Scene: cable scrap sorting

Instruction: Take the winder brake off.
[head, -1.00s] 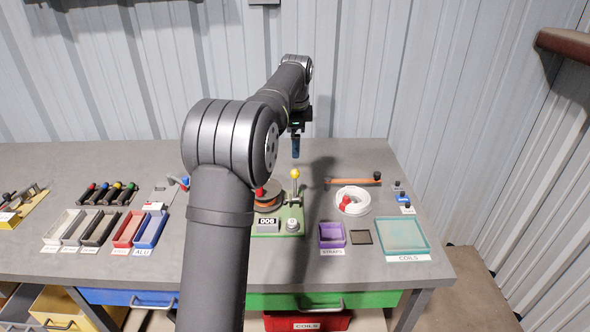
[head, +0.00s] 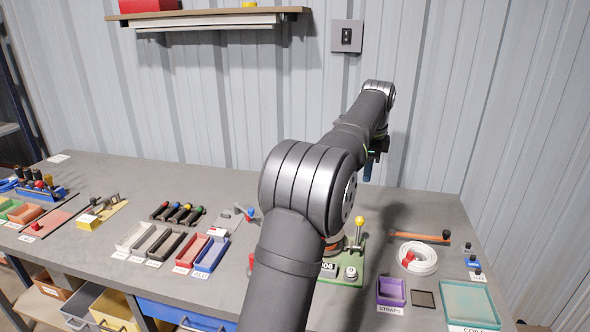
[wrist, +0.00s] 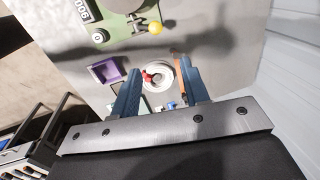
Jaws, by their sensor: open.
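The winder is a green base (head: 349,276) with a counter, partly hidden behind my arm. Its lever with a yellow knob (head: 359,221) stands up at the back right of the base. I take this lever for the brake.
A white cable coil with a red piece (head: 417,258) lies right of the winder. A purple tray (head: 391,291) and a teal tray (head: 470,303) stand in front. An orange bar (head: 418,237) lies behind the coil. Narrow trays (head: 211,254) stand left of my arm.

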